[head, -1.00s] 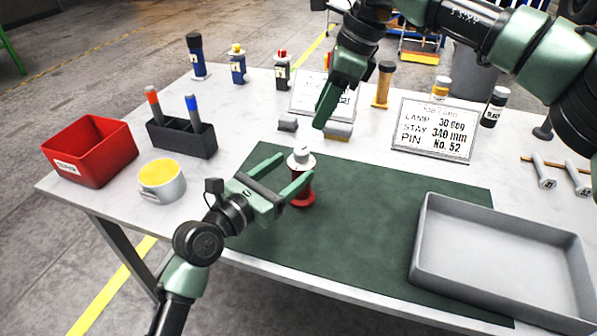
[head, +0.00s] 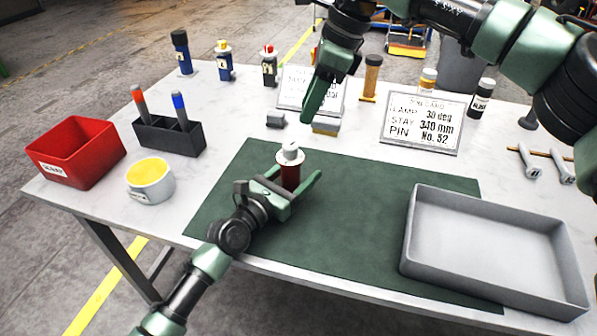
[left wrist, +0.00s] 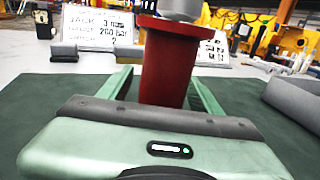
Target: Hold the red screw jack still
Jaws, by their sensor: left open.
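The red screw jack (head: 289,175) stands upright on the green mat (head: 350,219), with a white and grey top above its red body. My left gripper (head: 296,178) is open, low over the mat, with one finger on each side of the jack's body. In the left wrist view the jack's red body (left wrist: 170,72) rises between the two green fingers, and its top is cut off by the frame edge. I cannot tell whether either finger touches it. My right gripper (head: 315,98) hangs above the back of the table, apart from the jack; its finger opening is not clear.
A grey tray (head: 408,238) stands at the right on the mat's edge. Cards (head: 422,125), bottles and small parts line the back.

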